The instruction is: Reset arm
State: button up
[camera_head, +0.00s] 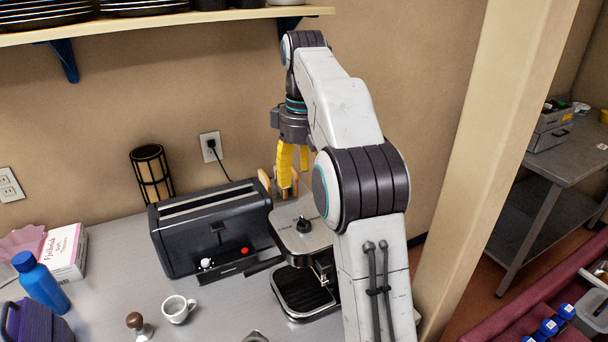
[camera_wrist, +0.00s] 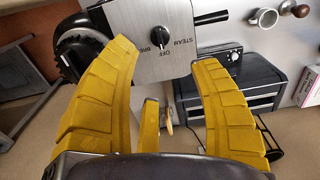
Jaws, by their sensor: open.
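My gripper (camera_head: 293,168) has yellow fingers and hangs down above the back of the espresso machine (camera_head: 303,240), beside the toaster. In the wrist view my gripper (camera_wrist: 165,60) is open, its fingers spread wide with nothing between their tips. The espresso machine (camera_wrist: 150,68) shows beyond the fingertips, with a black dial marked steam, off and brew. My arm is bent, with its elbow at the right of the machine in the head view. Part of the machine is hidden behind my arm.
A black toaster (camera_head: 212,235) stands left of the machine. A white cup (camera_head: 178,308), a tamper (camera_head: 137,323) and a blue bottle (camera_head: 40,283) stand on the counter. A shelf (camera_head: 150,22) with plates is above. A pillar (camera_head: 490,150) rises at the right.

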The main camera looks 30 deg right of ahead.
dwell(0.4)
jog(key=s+a+f+t, duration=0.1)
jog(key=s+a, duration=0.2)
jog(key=s, duration=0.3)
jog(key=s+a+t, duration=0.2)
jog(key=s+a, duration=0.2)
jog(key=s, duration=0.3)
jog(key=s+a+f+t, duration=0.1)
jog(key=s+a+f, duration=0.1)
jog(key=s+f, duration=0.7)
jog(key=shift+s+a+f+t, duration=0.35)
jog(key=shift+s+t, duration=0.05)
jog(key=shift+s, duration=0.8)
